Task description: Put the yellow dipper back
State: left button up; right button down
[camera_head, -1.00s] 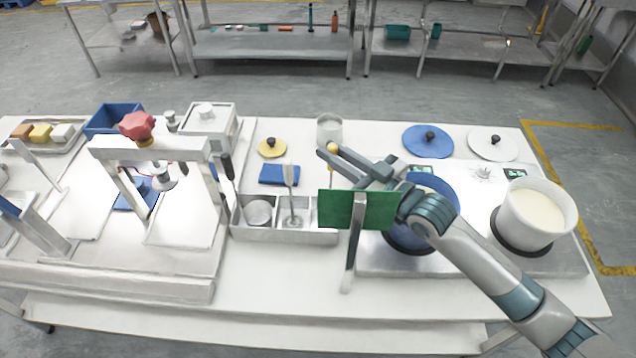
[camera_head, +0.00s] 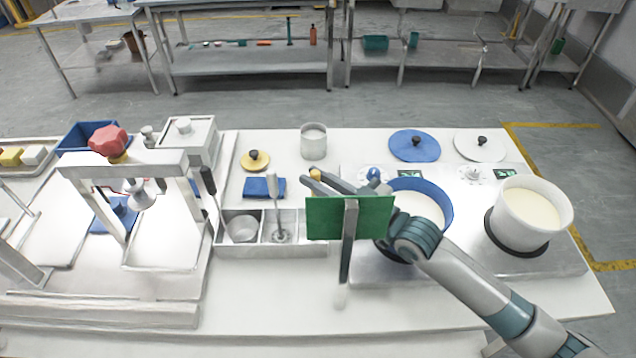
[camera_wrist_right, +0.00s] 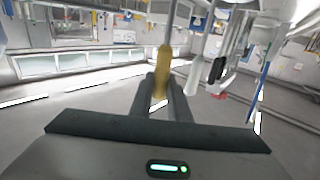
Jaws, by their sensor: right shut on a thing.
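The yellow dipper (camera_head: 316,174) shows only as the top of its handle, held between the fingers of my right gripper (camera_head: 316,182). In the right wrist view the dipper's yellow handle (camera_wrist_right: 164,72) lies between the two dark fingers (camera_wrist_right: 163,88). Its lower part is hidden in the head view, behind or beside a green panel (camera_head: 350,218). A metal tray (camera_head: 270,250) with compartments stands left of the panel. Two compartments hold a metal cup and a whisk-like tool. The tray's right end is hidden by the panel. My left gripper is not in view.
A blue pot (camera_head: 445,205) and a white pot (camera_head: 530,240) stand on the hob to the right. A press frame (camera_head: 120,172) stands left.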

jog(key=shift+s, duration=0.15)
jog(key=shift+f, duration=0.1)
jog(key=c, duration=1.7)
grip_release()
